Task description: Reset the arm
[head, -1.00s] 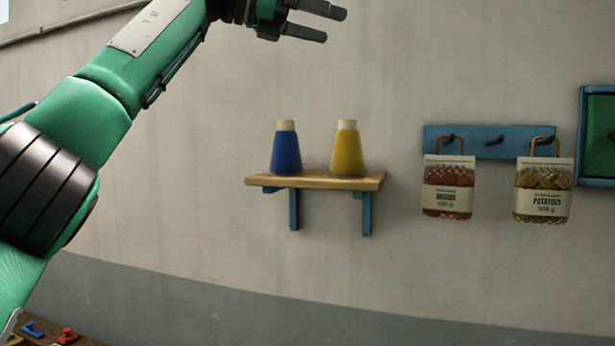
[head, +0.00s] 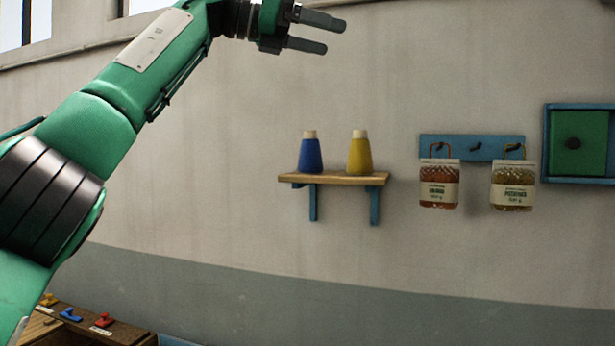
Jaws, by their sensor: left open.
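My left arm, green with black bands, comes in from the left and reaches up to the top of the head view. My left gripper (head: 330,34) is at its end, high in front of the bare wall. Its two dark fingers point right and stand apart, with nothing between them. My right gripper is not in view.
A wooden wall shelf (head: 333,179) holds a blue cone (head: 311,156) and a yellow cone (head: 359,156). A blue hook rail (head: 472,147) carries two labelled sacks, a reddish one (head: 439,185) and a yellowish one (head: 513,188). A blue-framed green panel (head: 579,143) is at right.

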